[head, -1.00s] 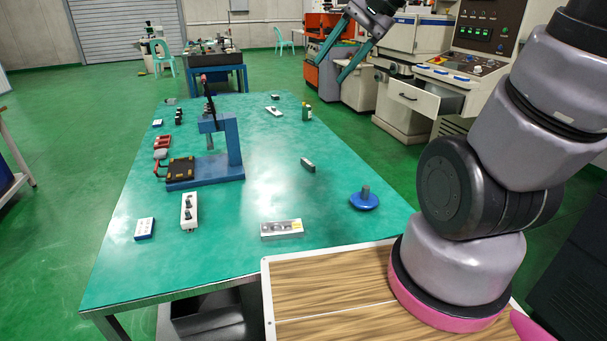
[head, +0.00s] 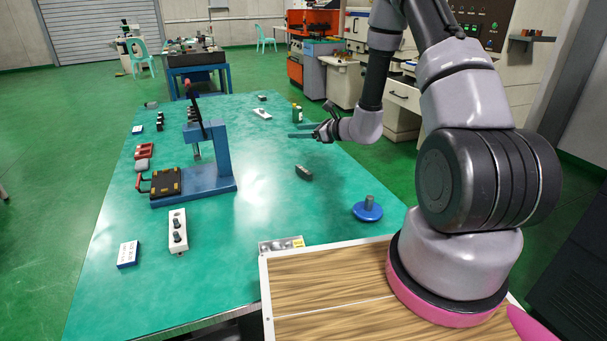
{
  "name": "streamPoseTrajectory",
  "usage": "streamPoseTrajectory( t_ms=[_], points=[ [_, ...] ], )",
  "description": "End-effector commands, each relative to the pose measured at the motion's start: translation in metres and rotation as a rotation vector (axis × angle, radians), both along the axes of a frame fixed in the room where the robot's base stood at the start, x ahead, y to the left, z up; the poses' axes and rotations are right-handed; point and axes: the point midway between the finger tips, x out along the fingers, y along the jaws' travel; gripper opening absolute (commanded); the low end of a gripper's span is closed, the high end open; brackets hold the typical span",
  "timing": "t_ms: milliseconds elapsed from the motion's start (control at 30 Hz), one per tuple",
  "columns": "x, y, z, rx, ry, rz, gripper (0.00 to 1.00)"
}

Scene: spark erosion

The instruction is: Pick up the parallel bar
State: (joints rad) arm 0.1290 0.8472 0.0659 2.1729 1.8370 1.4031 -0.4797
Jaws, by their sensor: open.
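A small dark grey bar (head: 304,172) lies flat on the green table, right of the blue stand. A silver bar with round holes and a yellow mark (head: 281,244) lies at the near table edge, partly hidden by the wooden top. I cannot tell for certain which is the parallel bar. My gripper (head: 300,131) is open and empty, its long fingers pointing left. In the picture it is above and beyond the dark bar, apart from it.
The green table (head: 265,205) bears a blue stand (head: 222,165), a white block with black knobs (head: 177,232), a white-and-blue box (head: 128,254), a blue disc with a post (head: 368,209), a green bottle (head: 297,113) and a pale bar (head: 261,113). The table's middle is mostly clear.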

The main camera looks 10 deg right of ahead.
Motion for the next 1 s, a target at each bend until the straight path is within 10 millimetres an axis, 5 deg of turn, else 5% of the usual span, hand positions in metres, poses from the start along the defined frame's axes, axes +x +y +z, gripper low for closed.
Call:
streamPoseTrajectory(
  t_ms=[100, 333, 467, 1000],
  points=[
    [0.008, -0.025, -0.066, 0.035, 0.08, -0.164, 0.57],
    [0.005, -0.061, -0.146, 0.048, 0.165, -0.376, 0.57],
    [0.005, -0.068, -0.163, 0.046, 0.18, -0.421, 0.57],
    [0.057, -0.043, -0.187, 0.046, 0.181, -0.425, 0.57]
  ],
)
